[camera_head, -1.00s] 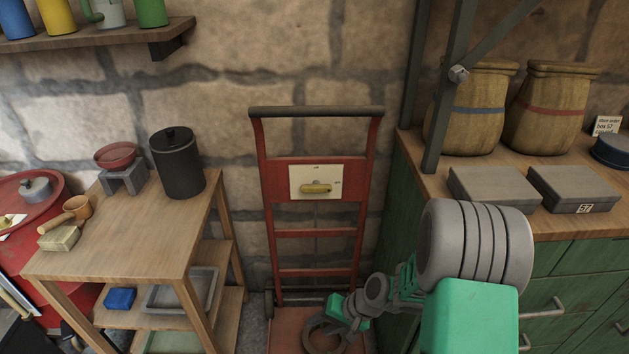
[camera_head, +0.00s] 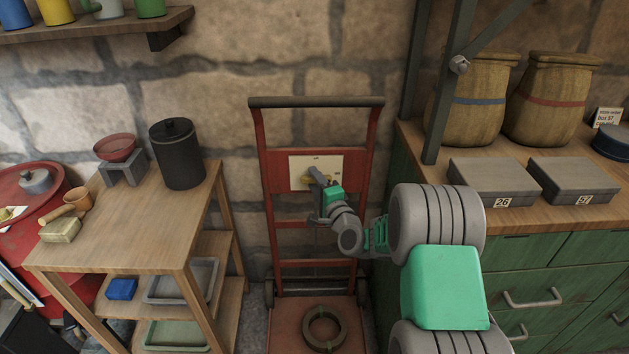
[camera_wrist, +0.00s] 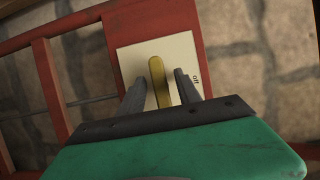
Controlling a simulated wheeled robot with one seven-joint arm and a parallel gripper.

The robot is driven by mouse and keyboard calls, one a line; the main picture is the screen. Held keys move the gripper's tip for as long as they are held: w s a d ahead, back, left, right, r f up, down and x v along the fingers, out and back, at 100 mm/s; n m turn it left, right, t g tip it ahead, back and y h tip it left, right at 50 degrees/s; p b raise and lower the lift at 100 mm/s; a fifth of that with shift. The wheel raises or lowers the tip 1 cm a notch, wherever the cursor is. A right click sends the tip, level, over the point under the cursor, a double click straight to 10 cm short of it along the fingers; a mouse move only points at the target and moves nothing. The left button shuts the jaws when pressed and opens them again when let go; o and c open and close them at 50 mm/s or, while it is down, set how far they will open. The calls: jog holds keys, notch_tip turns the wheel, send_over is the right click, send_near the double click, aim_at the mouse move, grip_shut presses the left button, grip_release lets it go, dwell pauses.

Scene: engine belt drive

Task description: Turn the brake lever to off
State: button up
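The brake lever (camera_wrist: 159,80) is a yellow handle on a cream plate (camera_wrist: 127,66) fixed to a red hand truck. In the wrist view it lies between my gripper's two grey fingers (camera_wrist: 158,90), with a visible gap on each side. The word "off" shows on the plate to the right of the lever in that view. In the head view my gripper (camera_head: 318,182) is in front of the plate and hides most of the lever (camera_head: 309,180). The fingers look open around the lever; contact is not visible.
The red hand truck (camera_head: 270,218) stands against the stone wall, with a dark ring (camera_head: 323,329) on its base. A wooden table (camera_head: 130,245) stands on the left. A green cabinet (camera_head: 575,260) with grey boxes and sacks is on the right.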

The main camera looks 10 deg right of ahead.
jog(key=shift+w, duration=0.15)
grip_shut()
dwell(0.4)
